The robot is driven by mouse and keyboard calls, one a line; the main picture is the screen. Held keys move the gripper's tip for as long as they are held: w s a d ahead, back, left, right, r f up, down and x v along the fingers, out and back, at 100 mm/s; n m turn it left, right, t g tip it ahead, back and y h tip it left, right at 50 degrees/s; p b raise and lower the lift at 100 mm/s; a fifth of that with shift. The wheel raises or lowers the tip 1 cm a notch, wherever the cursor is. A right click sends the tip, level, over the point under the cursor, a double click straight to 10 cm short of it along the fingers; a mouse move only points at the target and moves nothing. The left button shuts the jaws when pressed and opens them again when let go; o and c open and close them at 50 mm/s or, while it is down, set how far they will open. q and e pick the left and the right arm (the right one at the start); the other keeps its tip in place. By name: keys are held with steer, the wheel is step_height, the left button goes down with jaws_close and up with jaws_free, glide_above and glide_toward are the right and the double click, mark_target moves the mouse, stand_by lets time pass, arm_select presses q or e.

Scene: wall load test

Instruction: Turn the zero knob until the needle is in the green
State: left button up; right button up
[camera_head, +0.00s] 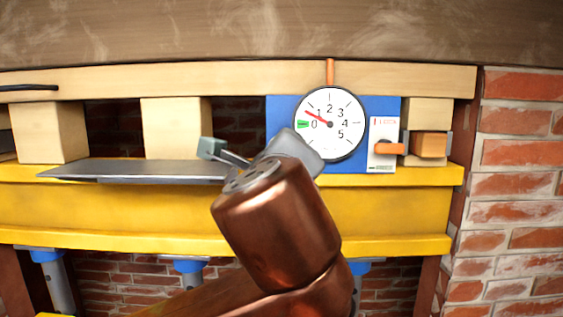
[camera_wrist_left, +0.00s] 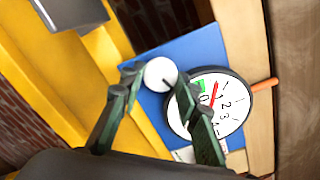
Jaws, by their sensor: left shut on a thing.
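The round white gauge (camera_head: 341,135) is on a blue panel (camera_head: 283,108). Its red needle (camera_head: 313,115) points up and left, between 0 and 1 and close to 1. The green band (camera_head: 303,124) is beside the 0, below the needle tip. In the left wrist view, the white knob (camera_wrist_left: 160,73) is on the blue panel beside the gauge (camera_wrist_left: 228,112). My left gripper (camera_wrist_left: 158,80) is shut on the knob, a finger on each side. In the head view, my left gripper (camera_head: 292,148) covers the knob and the gauge's lower left edge. My right gripper is out of view.
A white plate with an orange lever (camera_head: 389,148) is right of the gauge. A flat grey metal plate (camera_head: 130,170) lies along the yellow beam (camera_head: 120,208) at left. An orange rod (camera_head: 330,72) stands above the gauge. Brick wall (camera_head: 515,180) is at right.

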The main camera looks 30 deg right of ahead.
arm_select(q)
steer(key=n+b, duration=0.2)
steer(key=n, duration=0.3)
stand_by(0.5)
steer(key=o, duration=1.1)
steer(key=shift+o, duration=0.2)
steer(key=shift+s, duration=0.15)
steer(key=v, duration=1.2)
